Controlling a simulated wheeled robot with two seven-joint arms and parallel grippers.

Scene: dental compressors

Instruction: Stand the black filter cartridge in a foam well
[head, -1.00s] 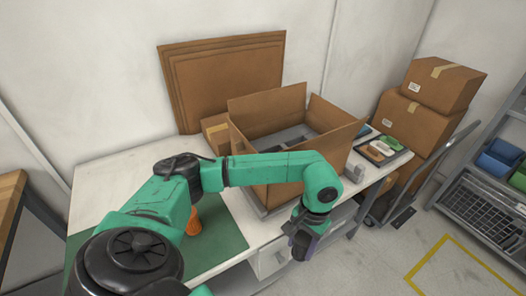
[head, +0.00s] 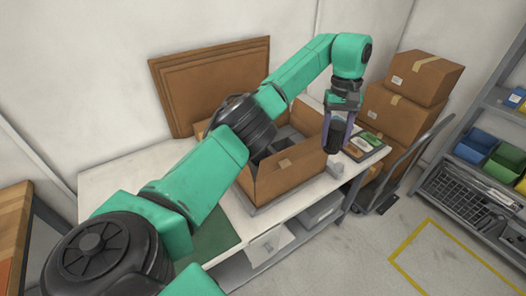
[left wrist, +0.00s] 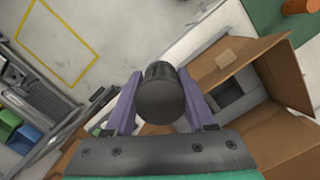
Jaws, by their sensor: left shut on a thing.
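The black filter cartridge (head: 334,138) is a dark cylinder, held between the purple fingers of my left gripper (head: 337,126). It hangs roughly upright in the head view, in front of the carton's right side. In the left wrist view, the cartridge (left wrist: 162,92) sits between both fingers of the left gripper (left wrist: 160,103), its round end facing away from the palm. The open cardboard carton (head: 288,178) stands on the table. Grey foam (left wrist: 236,92) with a dark recess shows inside it in the left wrist view; the other wells are largely hidden. My right gripper is out of view.
A tray (head: 376,153) with small coloured items lies on the table right of the carton, near a small grey block (head: 336,166). Stacked boxes (head: 420,78) and a hand truck stand beyond. An orange object (left wrist: 301,5) rests on the green mat (left wrist: 268,14).

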